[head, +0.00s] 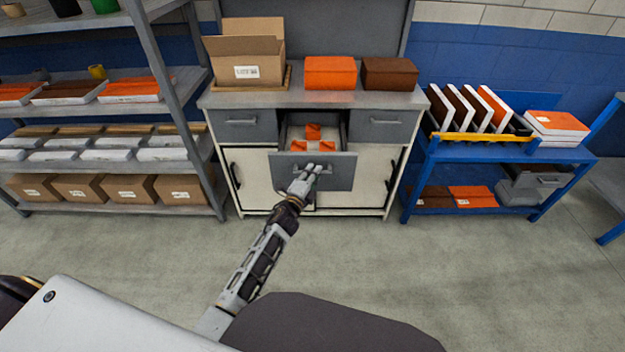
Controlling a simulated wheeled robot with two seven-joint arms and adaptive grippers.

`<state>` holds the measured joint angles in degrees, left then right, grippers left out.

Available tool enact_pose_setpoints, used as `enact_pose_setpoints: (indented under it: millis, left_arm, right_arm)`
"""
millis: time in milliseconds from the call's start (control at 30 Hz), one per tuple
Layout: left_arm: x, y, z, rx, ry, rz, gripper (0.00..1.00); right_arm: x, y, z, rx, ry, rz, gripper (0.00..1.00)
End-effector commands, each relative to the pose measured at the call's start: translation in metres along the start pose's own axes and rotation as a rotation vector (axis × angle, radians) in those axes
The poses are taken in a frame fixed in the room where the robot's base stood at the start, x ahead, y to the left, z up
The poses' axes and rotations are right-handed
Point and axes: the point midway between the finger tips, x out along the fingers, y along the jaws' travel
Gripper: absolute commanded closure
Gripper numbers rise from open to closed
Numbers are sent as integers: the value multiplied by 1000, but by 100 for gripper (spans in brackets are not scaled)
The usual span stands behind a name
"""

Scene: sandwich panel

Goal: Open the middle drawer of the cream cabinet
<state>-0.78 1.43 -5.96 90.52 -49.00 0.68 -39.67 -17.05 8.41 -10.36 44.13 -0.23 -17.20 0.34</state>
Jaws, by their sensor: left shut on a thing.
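The cream cabinet (262,195) stands against the wall, with a grey top, grey drawers and cream doors with dark handles. Its middle drawer (340,172) is pulled out, and orange and white pieces (313,133) show inside. My left gripper (312,172) is at the front of this drawer and is shut on the drawer's handle, which the fingers partly hide. The left drawer (241,121) and right drawer (385,122) of the cabinet are closed. My right gripper is not in view.
On the cabinet top are an open cardboard box (245,62), an orange block (330,73) and a brown block (389,74). A grey shelf rack (177,95) stands at the left and a blue cart (500,160) at the right. The floor in front is clear.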

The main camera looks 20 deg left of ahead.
Motion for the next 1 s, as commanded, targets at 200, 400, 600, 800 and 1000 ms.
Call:
enact_pose_setpoints:
  millis: [200, 400, 600, 800, 1000]
  left_arm:
    - [15, 1, 6, 0, 1, 1, 100]
    - [18, 0, 7, -1, 0, 2, 100]
    - [17, 0, 7, -1, 0, 2, 84]
    - [17, 0, 7, 0, 0, 1, 64]
    - [17, 0, 7, 0, -1, 1, 64]
  right_arm:
    - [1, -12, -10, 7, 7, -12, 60]
    - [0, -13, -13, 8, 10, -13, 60]
    - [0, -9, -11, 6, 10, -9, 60]
    - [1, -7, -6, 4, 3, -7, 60]
    - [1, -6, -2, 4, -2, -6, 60]
